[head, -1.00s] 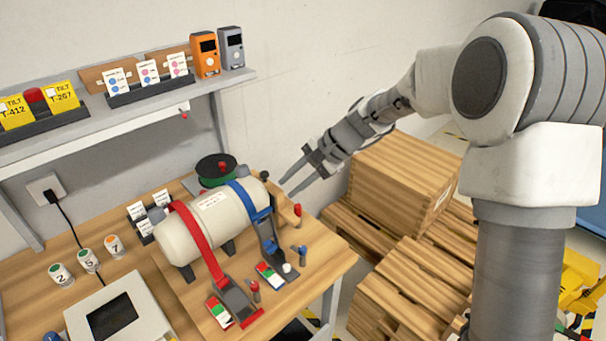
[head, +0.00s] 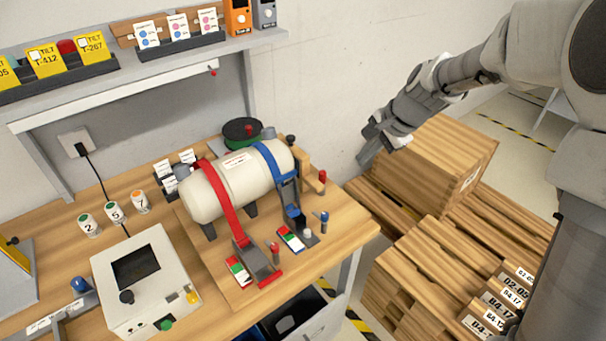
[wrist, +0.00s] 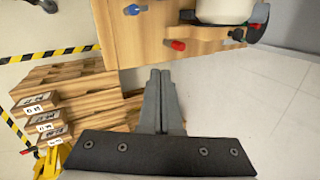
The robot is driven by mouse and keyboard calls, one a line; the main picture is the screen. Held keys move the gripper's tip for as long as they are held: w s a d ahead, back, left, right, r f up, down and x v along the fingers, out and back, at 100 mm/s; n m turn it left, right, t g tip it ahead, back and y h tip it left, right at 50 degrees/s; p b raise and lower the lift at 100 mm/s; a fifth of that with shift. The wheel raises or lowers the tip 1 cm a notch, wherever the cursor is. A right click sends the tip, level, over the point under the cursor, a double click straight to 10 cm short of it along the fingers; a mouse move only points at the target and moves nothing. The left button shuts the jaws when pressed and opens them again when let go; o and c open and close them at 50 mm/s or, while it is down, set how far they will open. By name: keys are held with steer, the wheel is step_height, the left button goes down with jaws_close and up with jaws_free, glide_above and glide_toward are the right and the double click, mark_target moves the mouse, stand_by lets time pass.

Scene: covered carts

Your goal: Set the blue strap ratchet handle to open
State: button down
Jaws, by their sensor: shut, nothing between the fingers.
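The blue strap (head: 272,160) runs over the right part of a cream cylinder (head: 222,188) lying on the workbench. Its ratchet handle (head: 295,217) is the dark and blue piece at the strap's lower end, beside a small green, white and red plate (head: 290,238). The handle's exact angle is hard to tell. My gripper (head: 364,160) is shut and empty, in the air to the right of the cylinder, past the bench's right edge. In the wrist view its shut fingers (wrist: 160,75) point toward the bench edge. The blue handle cannot be made out there.
A red strap (head: 218,195) with its own ratchet (head: 257,262) is left of the blue one. Small posts with a blue knob (head: 324,216) and a red knob (head: 322,176) stand near the blue ratchet. Wooden crates (head: 435,160) fill the floor at right.

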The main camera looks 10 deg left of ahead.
steer(key=w+d+f+m+t+h+b, duration=0.2)
steer(key=d+t+h+b, duration=0.1)
steer(key=d+t, duration=0.3)
steer(key=s+a+n+y+b, duration=0.3)
steer(key=s+a+y+b, duration=0.2)
steer(key=s+a+y, duration=0.7)
steer(key=h+b, duration=0.1)
steer(key=h, duration=0.2)
glide_toward(288, 177)
steer(key=x, duration=0.6)
steer(key=shift+f, duration=0.1)
steer(key=shift+w+a+f, duration=0.1)
steer(key=shift+w+a, duration=0.2)
steer(key=shift+w, duration=0.05)
